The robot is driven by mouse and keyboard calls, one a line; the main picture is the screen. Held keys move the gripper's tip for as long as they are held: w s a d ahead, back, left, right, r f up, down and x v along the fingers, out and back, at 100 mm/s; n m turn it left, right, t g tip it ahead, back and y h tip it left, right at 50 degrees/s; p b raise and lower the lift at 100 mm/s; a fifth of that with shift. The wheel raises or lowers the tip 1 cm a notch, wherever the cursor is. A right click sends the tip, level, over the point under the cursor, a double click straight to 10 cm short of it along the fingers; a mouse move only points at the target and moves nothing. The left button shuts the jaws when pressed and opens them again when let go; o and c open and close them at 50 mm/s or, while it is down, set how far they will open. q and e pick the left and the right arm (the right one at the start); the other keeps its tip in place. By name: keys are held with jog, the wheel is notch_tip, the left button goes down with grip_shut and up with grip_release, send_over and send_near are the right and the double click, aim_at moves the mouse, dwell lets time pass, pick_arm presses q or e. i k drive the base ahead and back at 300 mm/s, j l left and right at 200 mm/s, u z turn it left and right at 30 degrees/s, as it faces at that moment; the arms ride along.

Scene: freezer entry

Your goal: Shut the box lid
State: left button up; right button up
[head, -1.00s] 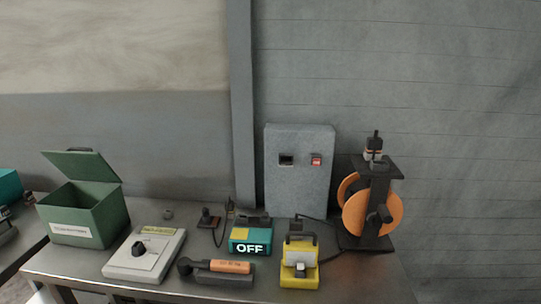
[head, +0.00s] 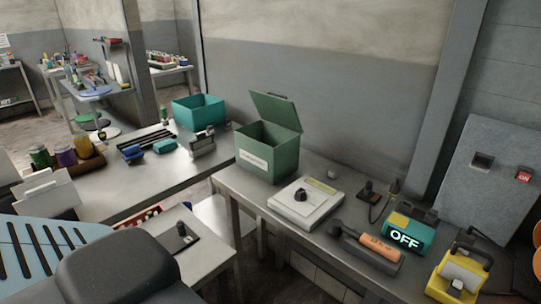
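A green box (head: 268,157) with a white label stands at the left end of the workbench in the head view. Its green lid (head: 277,111) is raised open, hinged along the back side and tilted up. The inside of the box is dark and I cannot tell what it holds. Neither of my grippers shows in this view.
On the bench right of the box are a pale device with a black knob (head: 305,201), an orange-handled tool (head: 369,247), a teal OFF unit (head: 409,234) and a yellow device (head: 457,277). A teal open bin (head: 198,113) stands on the table to the left.

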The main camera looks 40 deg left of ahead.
aim_at(282, 112)
jog(key=u, duration=1.3)
jog(key=k+j+u, duration=0.15)
jog(key=j, duration=0.15)
